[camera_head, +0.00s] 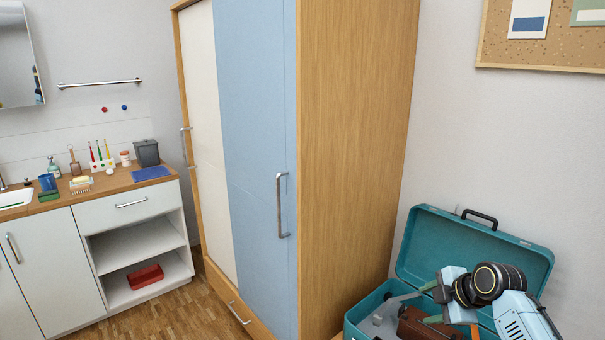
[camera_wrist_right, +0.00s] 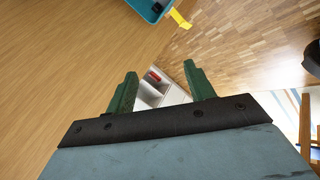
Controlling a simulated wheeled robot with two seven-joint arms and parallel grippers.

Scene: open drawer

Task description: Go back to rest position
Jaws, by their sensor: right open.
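My right gripper (camera_head: 428,302) is at the lower right of the head view, in front of the open teal toolbox (camera_head: 475,240). Its two green fingers stand apart. In the right wrist view the same gripper (camera_wrist_right: 160,70) is open, with nothing between its fingers. The white shelf unit shows far off beyond the gap. My left gripper is in neither view.
A tall wardrobe (camera_head: 350,150) stands left of the toolbox. A white cabinet (camera_head: 125,212) with a shut drawer and a red box (camera_head: 146,277) on its shelf is at the left. Parquet floor (camera_head: 190,315) between them is clear.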

